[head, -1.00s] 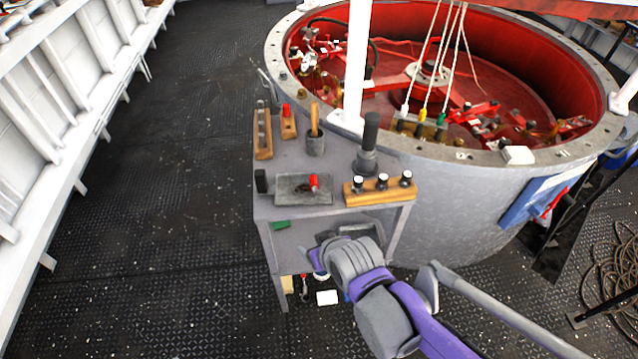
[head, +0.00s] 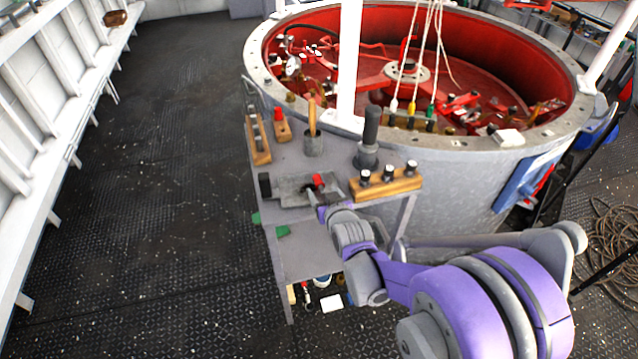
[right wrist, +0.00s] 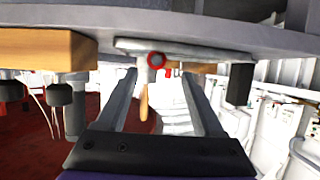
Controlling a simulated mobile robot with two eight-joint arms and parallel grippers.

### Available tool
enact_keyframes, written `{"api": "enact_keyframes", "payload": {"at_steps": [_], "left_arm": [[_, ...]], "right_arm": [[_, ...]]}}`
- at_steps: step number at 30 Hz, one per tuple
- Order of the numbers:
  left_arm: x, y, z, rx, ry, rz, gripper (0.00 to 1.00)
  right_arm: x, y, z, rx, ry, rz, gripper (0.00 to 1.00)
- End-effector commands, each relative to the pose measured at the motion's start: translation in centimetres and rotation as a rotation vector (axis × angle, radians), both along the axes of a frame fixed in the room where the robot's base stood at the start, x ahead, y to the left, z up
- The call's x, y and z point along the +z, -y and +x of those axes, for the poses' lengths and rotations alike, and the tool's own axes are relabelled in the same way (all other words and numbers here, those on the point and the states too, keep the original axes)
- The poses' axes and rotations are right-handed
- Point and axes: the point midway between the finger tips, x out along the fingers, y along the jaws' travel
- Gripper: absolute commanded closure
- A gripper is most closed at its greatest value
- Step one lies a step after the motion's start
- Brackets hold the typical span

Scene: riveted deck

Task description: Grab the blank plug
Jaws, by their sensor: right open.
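A small red-ended plug (head: 319,181), which looks like the blank plug, lies on a flat grey tray (head: 288,186) on the grey bench. In the right wrist view, which is upside down, its round red end with a grey centre (right wrist: 156,59) faces me. My right gripper (head: 314,192) reaches over the tray's near edge and partly hides the plug in the head view. In the right wrist view my right gripper (right wrist: 158,78) is open, its fingers on either side of the plug's line of sight. I cannot tell whether they touch it. My left gripper is out of view.
A wooden block (head: 384,186) with black-knobbed plugs stands close right of the tray. A black upright block (head: 265,187) is at its left. A dark post on a round base (head: 367,152), a cup with a wooden handle (head: 313,145) and wooden racks (head: 259,143) stand behind.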

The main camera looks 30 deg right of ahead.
Motion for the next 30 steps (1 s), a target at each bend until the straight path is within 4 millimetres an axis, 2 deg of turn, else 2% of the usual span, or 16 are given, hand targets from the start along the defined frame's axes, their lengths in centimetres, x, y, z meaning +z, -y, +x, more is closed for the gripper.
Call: {"api": "enact_keyframes", "payload": {"at_steps": [7, 12, 20, 30], "left_arm": [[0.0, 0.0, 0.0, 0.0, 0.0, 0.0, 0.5], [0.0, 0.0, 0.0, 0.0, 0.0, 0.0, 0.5], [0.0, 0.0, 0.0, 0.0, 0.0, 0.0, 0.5], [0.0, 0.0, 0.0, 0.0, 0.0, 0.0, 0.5]], "right_arm": [[-1.3, 1.4, 2.6, -0.001, -0.001, 0.001, 0.31], [-2.0, 1.7, 4.2, 0.0, -0.001, 0.0, 0.31], [-2.1, 1.7, 4.4, 0.0, -0.001, 0.0, 0.31], [-2.1, 1.7, 4.4, 0.0, -0.001, 0.0, 0.9]]}}
